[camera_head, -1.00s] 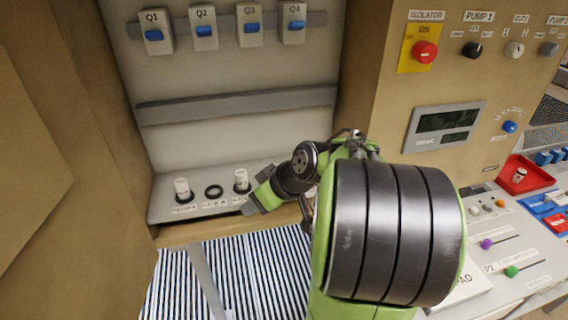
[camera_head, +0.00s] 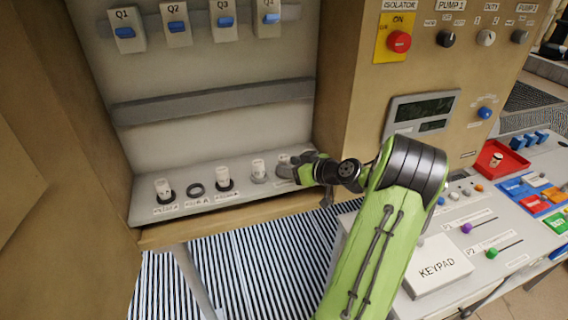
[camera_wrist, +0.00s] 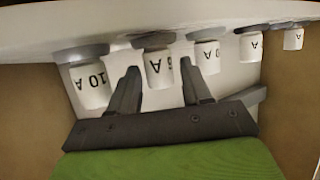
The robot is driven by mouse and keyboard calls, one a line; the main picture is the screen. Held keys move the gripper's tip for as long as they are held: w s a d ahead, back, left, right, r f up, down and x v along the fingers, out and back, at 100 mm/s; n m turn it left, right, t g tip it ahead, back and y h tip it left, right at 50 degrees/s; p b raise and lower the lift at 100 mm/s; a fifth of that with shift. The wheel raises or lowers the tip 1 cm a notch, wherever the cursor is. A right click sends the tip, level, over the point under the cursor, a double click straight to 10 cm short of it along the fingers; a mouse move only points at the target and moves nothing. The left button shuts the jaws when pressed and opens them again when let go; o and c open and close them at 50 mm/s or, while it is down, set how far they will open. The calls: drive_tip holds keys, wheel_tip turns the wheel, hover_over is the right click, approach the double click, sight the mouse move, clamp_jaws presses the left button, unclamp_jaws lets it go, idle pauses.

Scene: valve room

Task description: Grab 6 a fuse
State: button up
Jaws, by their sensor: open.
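In the wrist view my gripper (camera_wrist: 160,74) is open, with its fingers on either side of a white fuse (camera_wrist: 158,62). Its upside-down label seems to read 6 A. A white fuse marked 10 A (camera_wrist: 91,90) is left of the fingers, and another fuse (camera_wrist: 206,58) is just right of them. Smaller white fuses show farther right. In the head view my gripper (camera_head: 288,168) is at the right part of the fuse shelf and partly hides what is there. More white fuses stand left of it, at the middle (camera_head: 258,167) and far left (camera_head: 163,187).
An empty dark ring socket (camera_head: 195,189) is on the shelf. A red tray (camera_head: 488,163) with a small white piece in it is on the right console. Switches Q1 (camera_head: 126,32) to Q4 are on the wall above. A keypad plate (camera_head: 437,265) is at lower right.

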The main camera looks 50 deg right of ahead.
sight(280, 162)
drive_tip(key=p+x, duration=0.1)
drive_tip(key=x, duration=0.4)
drive_tip(key=shift+w+d, duration=0.15)
drive_tip(key=shift+w, duration=0.05)
drive_tip(key=shift+s, duration=0.1)
drive_tip(key=shift+c, duration=0.8)
drive_tip(key=c, duration=0.6)
